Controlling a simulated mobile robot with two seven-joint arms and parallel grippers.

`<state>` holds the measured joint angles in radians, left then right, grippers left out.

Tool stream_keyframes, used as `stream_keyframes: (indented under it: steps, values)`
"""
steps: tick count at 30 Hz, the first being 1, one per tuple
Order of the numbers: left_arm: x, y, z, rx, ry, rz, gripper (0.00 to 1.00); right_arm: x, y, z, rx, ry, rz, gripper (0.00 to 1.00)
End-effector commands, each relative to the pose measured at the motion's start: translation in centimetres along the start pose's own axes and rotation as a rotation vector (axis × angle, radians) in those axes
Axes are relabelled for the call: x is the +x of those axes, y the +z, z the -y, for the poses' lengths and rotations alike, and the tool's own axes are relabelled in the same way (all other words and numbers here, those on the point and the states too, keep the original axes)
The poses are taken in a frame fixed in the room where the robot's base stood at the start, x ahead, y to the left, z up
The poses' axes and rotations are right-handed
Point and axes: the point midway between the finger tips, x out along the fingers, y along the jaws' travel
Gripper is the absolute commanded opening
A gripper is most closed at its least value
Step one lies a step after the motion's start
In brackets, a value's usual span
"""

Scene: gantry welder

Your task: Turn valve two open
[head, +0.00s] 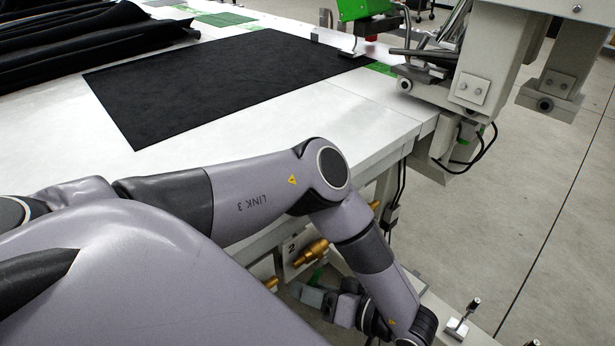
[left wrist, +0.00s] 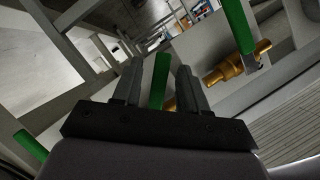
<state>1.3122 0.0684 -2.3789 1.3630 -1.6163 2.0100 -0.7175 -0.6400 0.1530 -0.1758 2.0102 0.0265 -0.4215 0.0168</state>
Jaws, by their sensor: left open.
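Valve two has a brass body (head: 311,252) beside a plate marked "2" (head: 291,248), under the table's front edge. A green lever (head: 317,274) shows just below the brass. My left gripper (head: 306,293) is low beside this lever, partly hidden behind my arm. In the left wrist view my left gripper (left wrist: 158,77) is open, with a green lever (left wrist: 160,78) standing in the gap between its two fingers. I cannot tell whether either finger touches the lever. Brass shows partly behind the right finger. My right gripper is not in view.
Another brass valve (left wrist: 237,66) with a green lever (left wrist: 236,24) is to the right in the wrist view; another green lever (left wrist: 30,146) is at left. The white table (head: 60,130) bears black cloth (head: 225,85).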

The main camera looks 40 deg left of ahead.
Motion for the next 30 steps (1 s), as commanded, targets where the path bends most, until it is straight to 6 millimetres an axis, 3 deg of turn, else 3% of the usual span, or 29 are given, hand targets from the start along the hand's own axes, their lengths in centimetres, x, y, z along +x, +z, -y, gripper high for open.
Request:
stream_keyframes:
  steps: [13,17,23,30]
  values:
    - [1.1,0.0,0.0,-0.001,0.001,0.0,0.43,0.0,0.0,0.1,0.01,0.004,0.0,0.43]
    - [1.0,0.0,0.0,-0.001,0.001,0.0,0.0,0.1,0.0,0.1,0.012,0.004,0.0,0.43]
    - [1.0,0.0,0.1,0.007,-0.002,-0.001,0.0,0.1,0.0,0.1,0.011,0.004,0.0,0.43]
    - [0.9,-0.2,1.3,0.186,-0.075,-0.005,0.0,0.1,0.2,0.1,0.009,0.003,0.001,0.43]
